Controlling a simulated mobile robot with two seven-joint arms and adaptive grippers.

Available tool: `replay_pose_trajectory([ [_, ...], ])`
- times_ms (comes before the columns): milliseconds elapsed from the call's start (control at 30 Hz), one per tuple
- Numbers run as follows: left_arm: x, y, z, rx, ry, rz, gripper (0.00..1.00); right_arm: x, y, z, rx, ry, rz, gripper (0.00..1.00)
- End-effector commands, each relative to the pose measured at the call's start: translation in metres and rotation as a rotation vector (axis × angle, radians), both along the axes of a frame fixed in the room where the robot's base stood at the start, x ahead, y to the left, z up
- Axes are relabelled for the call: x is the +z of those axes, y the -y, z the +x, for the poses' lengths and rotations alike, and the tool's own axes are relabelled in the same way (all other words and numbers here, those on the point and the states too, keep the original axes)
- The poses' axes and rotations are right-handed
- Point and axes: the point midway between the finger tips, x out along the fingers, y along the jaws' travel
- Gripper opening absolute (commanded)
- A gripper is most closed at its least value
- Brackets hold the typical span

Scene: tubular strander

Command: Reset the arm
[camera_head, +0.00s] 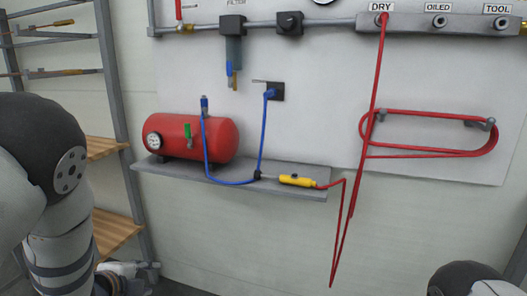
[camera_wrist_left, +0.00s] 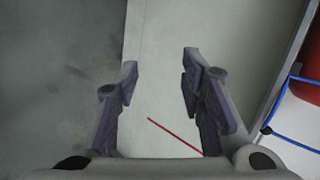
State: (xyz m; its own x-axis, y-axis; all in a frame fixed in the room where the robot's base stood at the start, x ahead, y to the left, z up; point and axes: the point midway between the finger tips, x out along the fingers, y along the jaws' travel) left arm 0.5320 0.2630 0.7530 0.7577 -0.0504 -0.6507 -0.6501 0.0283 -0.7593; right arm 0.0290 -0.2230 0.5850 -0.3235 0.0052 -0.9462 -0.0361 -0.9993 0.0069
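My left arm comes down the left side of the head view. Its gripper (camera_head: 122,280) shows only in part at the bottom left edge, below the wooden shelves. In the left wrist view the left gripper (camera_wrist_left: 160,66) is open, its two dark fingers well apart with nothing between them. Beyond the fingers are a pale surface and a thin red line (camera_wrist_left: 175,136). Only a rounded part of my right arm shows at the bottom right of the head view. The right gripper is out of view.
A red tank (camera_head: 208,136) and a yellow-handled tool (camera_head: 297,180) sit on a grey wall shelf (camera_head: 235,181). A blue hose (camera_head: 264,130) and a red hose (camera_head: 366,130) hang at the wall. A rack with wooden shelves (camera_head: 112,228) stands at the left.

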Motion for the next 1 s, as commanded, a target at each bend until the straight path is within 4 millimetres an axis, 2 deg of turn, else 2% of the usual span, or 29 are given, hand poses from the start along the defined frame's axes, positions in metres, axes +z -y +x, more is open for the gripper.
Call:
replay_pose_trajectory([
  [33, -0.029, -0.001, -0.037, 0.116, -0.096, -0.099, 0.36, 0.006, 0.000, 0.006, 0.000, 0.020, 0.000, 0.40],
  [67, -0.048, -0.001, -0.060, 0.195, -0.156, -0.158, 0.36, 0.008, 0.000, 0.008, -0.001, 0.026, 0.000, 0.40],
  [100, -0.071, 0.000, -0.093, 0.306, -0.235, -0.233, 0.36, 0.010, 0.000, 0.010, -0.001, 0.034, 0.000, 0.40],
  [167, -0.100, 0.002, -0.145, 0.477, -0.352, -0.328, 0.36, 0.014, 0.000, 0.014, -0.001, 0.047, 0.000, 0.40],
  [233, -0.125, 0.007, -0.210, 0.692, -0.480, -0.419, 0.36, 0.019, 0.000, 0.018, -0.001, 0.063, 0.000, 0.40],
  [267, -0.134, 0.009, -0.239, 0.789, -0.533, -0.451, 0.36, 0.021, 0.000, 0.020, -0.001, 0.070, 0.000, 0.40],
  [300, -0.141, 0.013, -0.277, 0.916, -0.599, -0.484, 0.36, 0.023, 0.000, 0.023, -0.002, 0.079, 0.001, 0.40],
  [400, -0.147, 0.024, -0.363, 1.219, -0.732, -0.528, 0.36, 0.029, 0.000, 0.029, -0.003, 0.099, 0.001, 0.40],
  [500, -0.142, 0.033, -0.425, 1.453, -0.812, -0.531, 0.36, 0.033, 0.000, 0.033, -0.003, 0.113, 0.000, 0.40],
  [600, -0.135, 0.038, -0.459, 1.589, -0.850, -0.519, 0.36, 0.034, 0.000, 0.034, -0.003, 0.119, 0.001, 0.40],
  [667, -0.134, 0.040, -0.468, 1.626, -0.860, -0.514, 0.36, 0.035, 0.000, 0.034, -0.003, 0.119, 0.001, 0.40],
  [1000, -0.134, 0.040, -0.470, 1.635, -0.862, -0.511, 0.36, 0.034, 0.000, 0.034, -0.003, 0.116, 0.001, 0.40],
])
